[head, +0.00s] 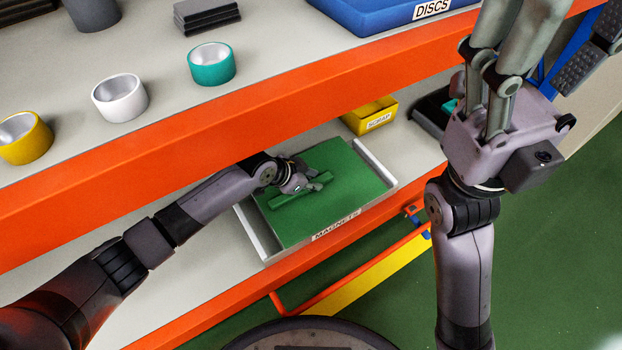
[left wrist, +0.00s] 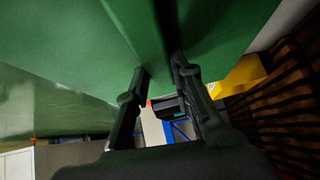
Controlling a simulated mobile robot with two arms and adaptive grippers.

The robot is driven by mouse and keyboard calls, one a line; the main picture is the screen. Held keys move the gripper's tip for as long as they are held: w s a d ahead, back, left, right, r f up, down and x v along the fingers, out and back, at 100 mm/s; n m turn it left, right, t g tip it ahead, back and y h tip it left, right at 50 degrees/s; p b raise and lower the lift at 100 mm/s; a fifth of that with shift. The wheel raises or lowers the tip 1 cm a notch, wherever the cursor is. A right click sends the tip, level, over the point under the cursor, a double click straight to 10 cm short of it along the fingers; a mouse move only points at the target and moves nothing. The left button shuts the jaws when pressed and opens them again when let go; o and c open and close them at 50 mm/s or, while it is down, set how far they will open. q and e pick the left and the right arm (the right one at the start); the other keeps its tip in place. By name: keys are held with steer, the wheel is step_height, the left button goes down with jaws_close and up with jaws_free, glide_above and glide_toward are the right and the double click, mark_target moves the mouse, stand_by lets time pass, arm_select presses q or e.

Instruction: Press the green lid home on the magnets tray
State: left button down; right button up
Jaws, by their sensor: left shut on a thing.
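The magnets tray (head: 251,232) is a white tray with a MAGNETS label on its front, on the lower shelf. The green lid (head: 345,185) lies over it, with the tray's left and right walls showing beside it. Whether the lid is fully seated I cannot tell. My left gripper (head: 300,185) is shut on the raised bar of the lid. In the left wrist view the fingers (left wrist: 160,75) straddle this bar, and the green lid (left wrist: 220,30) fills the upper part. My right gripper (head: 540,75) is raised at the right, fingers apart and empty, away from the tray.
The orange-edged upper shelf (head: 220,132) overhangs my left arm. It carries yellow, white and teal rings and a blue DISCS tray (head: 385,14). A yellow SCRAP bin (head: 369,115) stands behind the magnets tray. Lower shelf left of the tray is bare.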

arm_select(q)
steer(key=shift+f, duration=0.25)
steer(key=c, duration=1.3)
jaws_free()
steer(key=v, duration=1.2)
steer(key=shift+s, duration=0.1)
